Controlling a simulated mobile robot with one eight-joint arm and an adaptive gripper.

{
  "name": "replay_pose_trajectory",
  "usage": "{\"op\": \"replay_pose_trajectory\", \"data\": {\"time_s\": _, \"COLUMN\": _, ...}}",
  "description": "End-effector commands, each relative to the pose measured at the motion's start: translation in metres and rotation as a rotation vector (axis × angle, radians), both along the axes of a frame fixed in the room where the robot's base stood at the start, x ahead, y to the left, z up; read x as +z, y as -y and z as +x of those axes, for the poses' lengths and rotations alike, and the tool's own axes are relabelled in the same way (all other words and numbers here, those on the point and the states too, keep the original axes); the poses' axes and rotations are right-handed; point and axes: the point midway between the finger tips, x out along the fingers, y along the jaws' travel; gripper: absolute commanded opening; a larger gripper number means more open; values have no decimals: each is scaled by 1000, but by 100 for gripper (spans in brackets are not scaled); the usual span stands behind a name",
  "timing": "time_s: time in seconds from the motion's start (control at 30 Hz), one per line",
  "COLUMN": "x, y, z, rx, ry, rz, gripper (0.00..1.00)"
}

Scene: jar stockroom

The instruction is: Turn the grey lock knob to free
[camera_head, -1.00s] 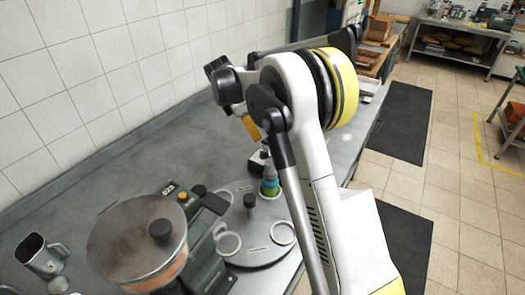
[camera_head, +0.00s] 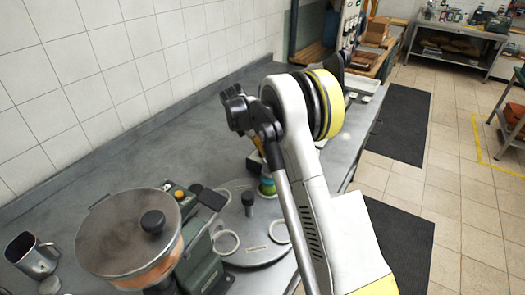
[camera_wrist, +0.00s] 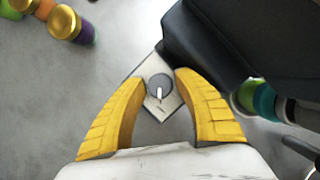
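The grey lock knob (camera_wrist: 160,88) is a small round dial with a white pointer mark, set on a pale rectangular plate (camera_wrist: 152,110). In the wrist view the pointer points toward the bottom of the picture. My gripper (camera_wrist: 159,77) has two yellow fingers, spread apart with the knob showing between their tips. I see no contact with the knob, and I cannot tell the height gap. In the head view a yellow part of my gripper (camera_head: 258,143) shows beside my arm, over the bench; the knob is hidden there.
A dark block (camera_wrist: 225,45) stands right beside the plate. Coloured jars (camera_wrist: 65,22) are at upper left, and more (camera_wrist: 262,100) at right. In the head view a round grey turntable (camera_head: 262,250), a lidded pot (camera_head: 130,235) and a metal jug (camera_head: 33,255) occupy the near bench.

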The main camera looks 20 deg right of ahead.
Motion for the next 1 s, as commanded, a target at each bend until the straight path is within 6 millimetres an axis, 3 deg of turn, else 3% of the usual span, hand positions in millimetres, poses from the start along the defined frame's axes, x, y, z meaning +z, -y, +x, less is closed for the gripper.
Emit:
{"op": "replay_pose_trajectory", "data": {"time_s": 0.1, "x": 0, "y": 0, "z": 0, "rx": 0, "ry": 0, "rz": 0, "gripper": 37}}
{"op": "replay_pose_trajectory", "data": {"time_s": 0.13, "x": 0, "y": 0, "z": 0, "rx": 0, "ry": 0, "rz": 0, "gripper": 33}}
{"op": "replay_pose_trajectory", "data": {"time_s": 0.23, "x": 1, "y": 0, "z": 0, "rx": 0, "ry": 0, "rz": 0, "gripper": 3}}
{"op": "replay_pose_trajectory", "data": {"time_s": 0.27, "x": 1, "y": 0, "z": 0, "rx": 0, "ry": 0, "rz": 0, "gripper": 0}}
{"op": "replay_pose_trajectory", "data": {"time_s": 0.67, "x": 1, "y": 0, "z": 0, "rx": -29, "ry": -1, "rz": 0, "gripper": 0}}
{"op": "replay_pose_trajectory", "data": {"time_s": 1.0, "x": 1, "y": 0, "z": 1, "rx": -234, "ry": -1, "rz": 0, "gripper": 0}}
